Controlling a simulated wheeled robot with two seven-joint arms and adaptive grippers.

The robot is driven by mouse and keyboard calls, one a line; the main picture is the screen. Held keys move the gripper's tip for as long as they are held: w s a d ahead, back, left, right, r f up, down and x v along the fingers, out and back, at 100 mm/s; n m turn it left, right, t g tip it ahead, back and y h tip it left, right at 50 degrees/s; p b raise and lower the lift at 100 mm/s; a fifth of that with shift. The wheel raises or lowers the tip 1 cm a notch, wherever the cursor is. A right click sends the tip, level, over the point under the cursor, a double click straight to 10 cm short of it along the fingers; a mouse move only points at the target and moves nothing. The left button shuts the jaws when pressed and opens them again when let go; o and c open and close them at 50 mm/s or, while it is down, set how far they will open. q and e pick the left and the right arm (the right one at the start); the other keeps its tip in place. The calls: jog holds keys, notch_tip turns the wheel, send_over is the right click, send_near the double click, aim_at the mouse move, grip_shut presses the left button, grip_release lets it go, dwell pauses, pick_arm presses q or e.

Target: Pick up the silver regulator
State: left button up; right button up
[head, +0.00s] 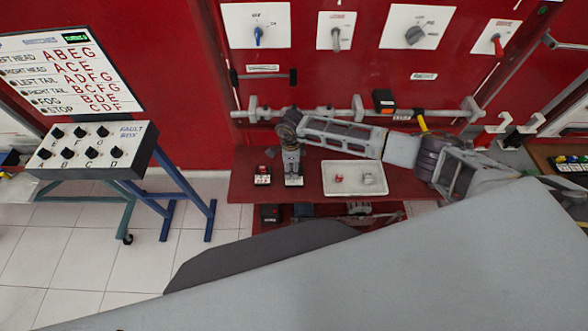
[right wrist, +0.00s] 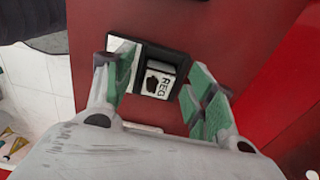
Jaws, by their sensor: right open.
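The silver regulator (right wrist: 158,84) shows in the right wrist view as a small block with a dark mark and the letters REG, in a black surround on the red shelf. My right gripper (right wrist: 163,92) is open, with a green-padded finger on each side of it. The left finger overlaps a silver plate beside the block. I cannot tell whether either finger touches. In the head view my right gripper (head: 291,156) points down at the shelf and mostly covers the regulator. My left gripper is not in view.
On the red shelf (head: 320,190), a small black box with a red top (head: 262,175) stands left of the gripper. A white tray (head: 352,191) with small parts lies to its right. A rail with handles runs behind. A fault box (head: 92,150) stands at left.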

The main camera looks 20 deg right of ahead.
dwell(0.4)
jog(key=c, duration=1.1)
jog(key=shift+r, duration=0.15)
notch_tip(320, 180, up, 10)
jog(key=b, duration=0.1)
jog(key=shift+b, duration=0.3)
dwell(0.3)
notch_tip(320, 180, up, 6)
jog(key=p, duration=0.2)
send_over(291, 167)
jog(key=shift+s+f, duration=0.1)
jog(key=shift+f, duration=0.1)
dwell(1.1)
dwell(0.4)
